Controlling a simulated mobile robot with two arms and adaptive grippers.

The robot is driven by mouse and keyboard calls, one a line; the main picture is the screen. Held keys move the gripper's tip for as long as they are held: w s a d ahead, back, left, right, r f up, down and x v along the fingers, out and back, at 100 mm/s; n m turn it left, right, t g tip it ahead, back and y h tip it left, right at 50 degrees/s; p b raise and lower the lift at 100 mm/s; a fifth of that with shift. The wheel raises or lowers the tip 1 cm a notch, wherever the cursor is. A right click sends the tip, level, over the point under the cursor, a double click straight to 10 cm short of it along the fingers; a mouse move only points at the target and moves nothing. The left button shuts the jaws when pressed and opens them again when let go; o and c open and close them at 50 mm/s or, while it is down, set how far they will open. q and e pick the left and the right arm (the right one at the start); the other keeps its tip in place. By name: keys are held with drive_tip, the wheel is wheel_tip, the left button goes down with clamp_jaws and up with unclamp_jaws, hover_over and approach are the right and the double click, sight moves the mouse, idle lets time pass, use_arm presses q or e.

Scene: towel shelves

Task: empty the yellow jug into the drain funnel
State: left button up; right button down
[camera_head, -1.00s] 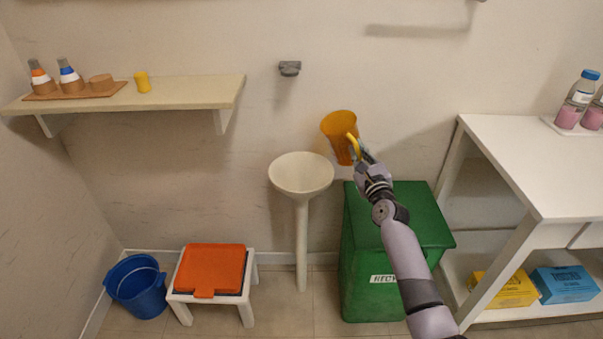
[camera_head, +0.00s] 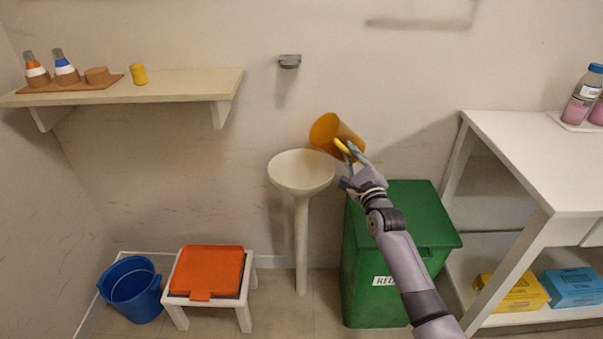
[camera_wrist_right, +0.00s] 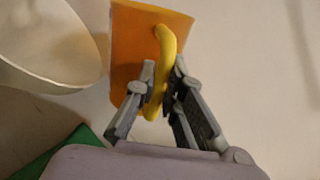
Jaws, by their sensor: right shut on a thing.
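The yellow jug (camera_head: 334,134) is held by my right gripper (camera_head: 350,160), above and to the right of the drain funnel. It is tilted strongly, with its mouth toward the upper left, on the funnel's side. In the right wrist view the gripper (camera_wrist_right: 165,95) is shut on the jug's yellow handle (camera_wrist_right: 163,70), with the orange-yellow jug body (camera_wrist_right: 140,45) behind. The drain funnel (camera_head: 301,172) is a cream bowl on a thin post; part of it also shows in the right wrist view (camera_wrist_right: 50,40). No stream of liquid is visible. My left gripper is not in view.
A green bin (camera_head: 385,270) stands below my right arm. A white table (camera_head: 540,150) is at the right. A shelf (camera_head: 180,88) with bottles and a small yellow cup (camera_head: 138,74) is at the left. A blue bucket (camera_head: 135,290) and an orange-topped stool (camera_head: 208,270) stand on the floor.

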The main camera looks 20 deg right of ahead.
drive_tip(key=shift+d+r, duration=0.1)
drive_tip(key=shift+r, duration=0.05)
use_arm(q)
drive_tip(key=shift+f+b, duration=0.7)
use_arm(e)
drive_tip(key=shift+f+n+t+y, duration=0.15)
drive_tip(key=shift+n+t, duration=0.05)
drive_tip(key=shift+n, duration=0.5)
drive_tip(key=shift+f+n+t+y, duration=0.1)
drive_tip(key=shift+n+t+y, duration=0.1)
drive_tip(key=shift+n, duration=0.5)
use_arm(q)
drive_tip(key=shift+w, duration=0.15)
